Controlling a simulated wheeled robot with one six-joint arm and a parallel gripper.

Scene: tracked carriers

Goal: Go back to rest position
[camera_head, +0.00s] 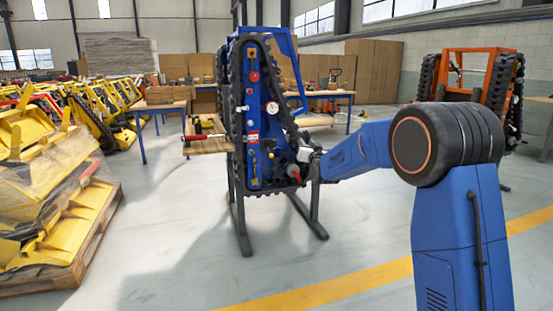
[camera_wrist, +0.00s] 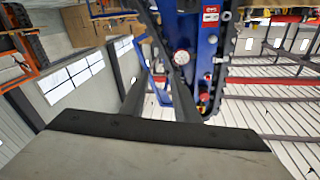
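My gripper (camera_head: 307,163) is at the lower right edge of the blue tracked carrier (camera_head: 254,130) in the head view. It is small there, and I cannot tell whether it touches the carrier.
The dark stand (camera_head: 243,235) has feet spreading on the floor. A pallet of yellow parts (camera_head: 75,235) is at the left. A workbench (camera_head: 205,145) with tools is behind the carrier. An orange tracked carrier (camera_head: 475,70) stands at the right. The floor in front is clear.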

